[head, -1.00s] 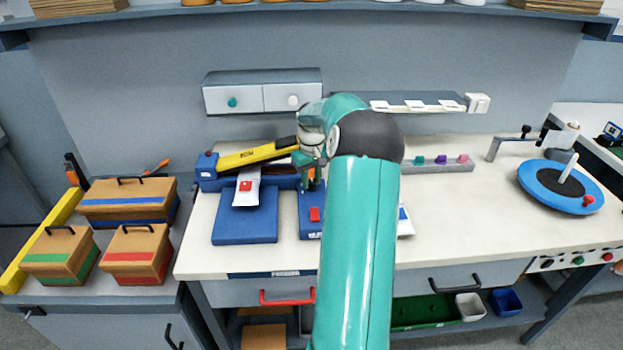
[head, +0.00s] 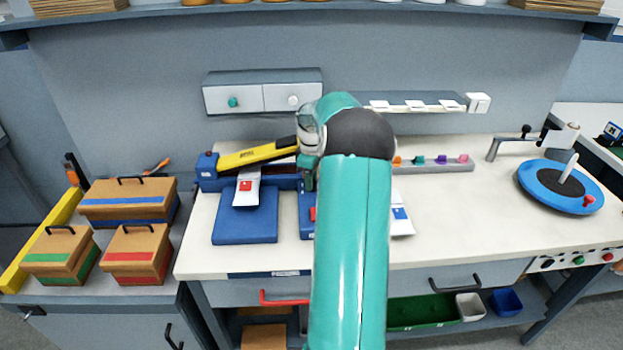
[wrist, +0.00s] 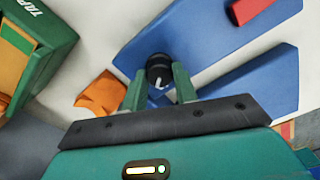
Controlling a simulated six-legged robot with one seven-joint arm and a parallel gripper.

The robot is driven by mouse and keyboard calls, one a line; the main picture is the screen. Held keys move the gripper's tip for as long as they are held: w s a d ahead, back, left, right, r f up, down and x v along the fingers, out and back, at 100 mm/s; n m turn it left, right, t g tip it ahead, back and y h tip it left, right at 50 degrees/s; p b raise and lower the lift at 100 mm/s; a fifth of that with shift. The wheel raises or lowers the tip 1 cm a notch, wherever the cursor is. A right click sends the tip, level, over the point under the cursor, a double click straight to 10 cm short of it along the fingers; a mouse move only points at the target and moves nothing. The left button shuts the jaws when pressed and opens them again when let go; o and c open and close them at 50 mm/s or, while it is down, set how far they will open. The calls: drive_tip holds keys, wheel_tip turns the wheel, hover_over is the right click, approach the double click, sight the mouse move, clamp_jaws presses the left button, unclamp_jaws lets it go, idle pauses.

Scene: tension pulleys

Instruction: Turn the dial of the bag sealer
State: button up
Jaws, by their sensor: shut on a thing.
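The bag sealer (head: 207,178) is the long blue unit with a yellow lever arm (head: 256,157) at the back left of the bench; the lever is tilted up to the right. Its black dial (wrist: 158,68) with a white pointer mark shows in the wrist view, on a blue body (wrist: 205,45). The green fingers of my gripper (wrist: 159,88) stand on both sides of the dial and are shut on it. In the head view my gripper (head: 309,182) is at the sealer's right end, and my arm hides the dial there.
A white bag with a red mark (head: 246,188) lies at the sealer over a blue platform (head: 245,228). Another bag (head: 401,216) lies right of my arm. In the wrist view a green tape box (wrist: 40,45) and an orange piece (wrist: 101,95) are close left.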

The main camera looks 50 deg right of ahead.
drive_tip(key=shift+n, duration=2.2)
drive_tip(key=o, duration=1)
drive_tip(key=shift+r, duration=0.1)
wheel_tip(320, 180, up, 14)
drive_tip(key=shift+f, duration=0.15)
